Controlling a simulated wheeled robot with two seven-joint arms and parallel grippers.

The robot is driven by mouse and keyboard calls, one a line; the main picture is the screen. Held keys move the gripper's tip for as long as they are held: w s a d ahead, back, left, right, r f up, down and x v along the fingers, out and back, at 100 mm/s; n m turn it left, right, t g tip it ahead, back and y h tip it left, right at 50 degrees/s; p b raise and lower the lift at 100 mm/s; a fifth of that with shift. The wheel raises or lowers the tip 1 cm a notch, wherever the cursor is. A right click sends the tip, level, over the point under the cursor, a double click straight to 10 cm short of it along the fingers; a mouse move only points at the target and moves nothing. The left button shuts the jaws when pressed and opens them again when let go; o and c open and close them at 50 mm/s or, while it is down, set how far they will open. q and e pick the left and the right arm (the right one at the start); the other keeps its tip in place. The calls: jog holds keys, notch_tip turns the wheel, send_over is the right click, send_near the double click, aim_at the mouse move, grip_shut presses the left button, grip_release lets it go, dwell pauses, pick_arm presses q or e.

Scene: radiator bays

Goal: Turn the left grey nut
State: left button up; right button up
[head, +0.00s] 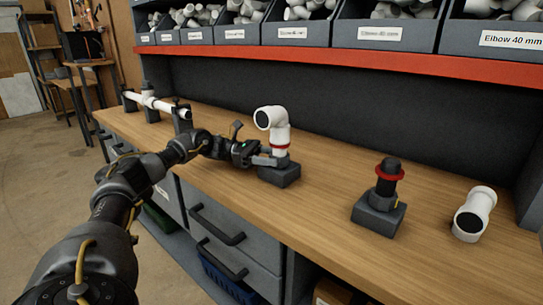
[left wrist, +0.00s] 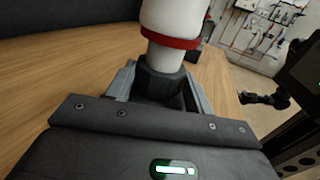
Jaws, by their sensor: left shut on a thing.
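The left grey nut (left wrist: 160,82) sits below a red ring (left wrist: 170,39) on the left stand, under an upright white elbow pipe (head: 274,130). My left gripper (head: 266,156) reaches in from the left and is shut on this nut. In the left wrist view its two fingers (left wrist: 160,90) lie on either side of the nut. In the head view the gripper partly hides the nut. A dark part of what looks like my right arm, its gripper (left wrist: 246,98) at the end, shows small in the left wrist view; its jaws are too small to read.
A second stand (head: 379,213) with a dark stub and red ring is to the right. A loose white elbow (head: 474,214) lies at the far right. A white pipe (head: 156,102) rests on supports at the back left. Labelled bins (head: 382,38) sit above a red shelf edge (head: 330,55).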

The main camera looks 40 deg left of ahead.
pick_arm(q)
jog(key=shift+d+f, duration=0.1)
jog(key=o, duration=1)
jog(key=v, duration=1.1)
jog(key=shift+w+d, duration=0.1)
